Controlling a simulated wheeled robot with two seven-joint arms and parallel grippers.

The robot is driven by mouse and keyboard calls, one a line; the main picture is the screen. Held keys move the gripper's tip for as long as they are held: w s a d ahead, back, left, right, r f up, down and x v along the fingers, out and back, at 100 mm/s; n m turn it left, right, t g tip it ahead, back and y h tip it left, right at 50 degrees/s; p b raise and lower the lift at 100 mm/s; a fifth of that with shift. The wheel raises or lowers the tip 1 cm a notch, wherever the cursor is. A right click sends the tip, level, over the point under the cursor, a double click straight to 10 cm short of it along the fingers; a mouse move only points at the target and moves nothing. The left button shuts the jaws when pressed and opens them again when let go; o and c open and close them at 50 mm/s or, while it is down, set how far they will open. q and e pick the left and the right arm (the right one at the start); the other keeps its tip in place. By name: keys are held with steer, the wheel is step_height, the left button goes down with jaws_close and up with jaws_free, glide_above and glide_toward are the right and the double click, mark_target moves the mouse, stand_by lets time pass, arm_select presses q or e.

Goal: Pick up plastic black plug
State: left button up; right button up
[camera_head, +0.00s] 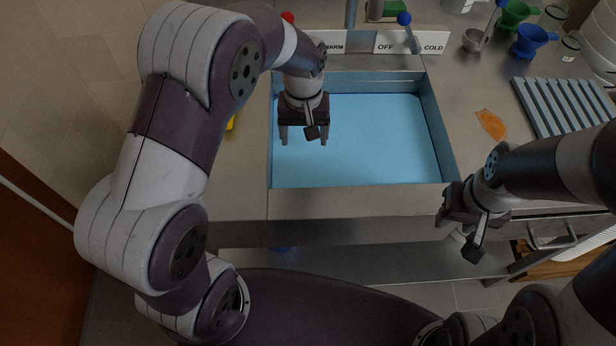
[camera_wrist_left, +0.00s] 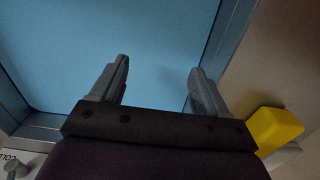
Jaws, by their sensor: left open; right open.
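I cannot make out a black plastic plug in either view. The blue sink basin (camera_head: 375,140) is in the middle of the head view, and its floor looks bare where it shows. My left gripper (camera_head: 303,139) is open, pointing down over the left part of the basin. In the left wrist view its two fingers (camera_wrist_left: 158,68) are apart, with only blue surface between them. It hides a small part of the basin. My right gripper (camera_head: 462,215) is open and empty at the front right of the counter, outside the basin.
A yellow item (camera_wrist_left: 275,128) lies on the counter beside the basin's left side. Behind the basin are tap labels and a blue-knobbed lever (camera_head: 407,28). Right are an orange cloth-like piece (camera_head: 491,123), a grey slatted rack (camera_head: 570,105) and blue (camera_head: 530,40) and green (camera_head: 514,13) funnels.

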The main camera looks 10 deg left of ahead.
mark_target(310, 168)
arm_select(q)
steer(key=shift+s+d+f, duration=0.1)
steer(key=shift+d+f, duration=0.3)
steer(key=shift+f, duration=0.25)
steer(key=shift+s+d+f, duration=0.1)
steer(key=shift+d+f, duration=0.3)
steer(key=shift+f, duration=0.2)
step_height(310, 168, down, 10)
steer(key=shift+s+r, duration=0.1)
steer(key=shift+s, duration=0.05)
steer(key=shift+f, duration=0.3)
steer(key=c, duration=1.1)
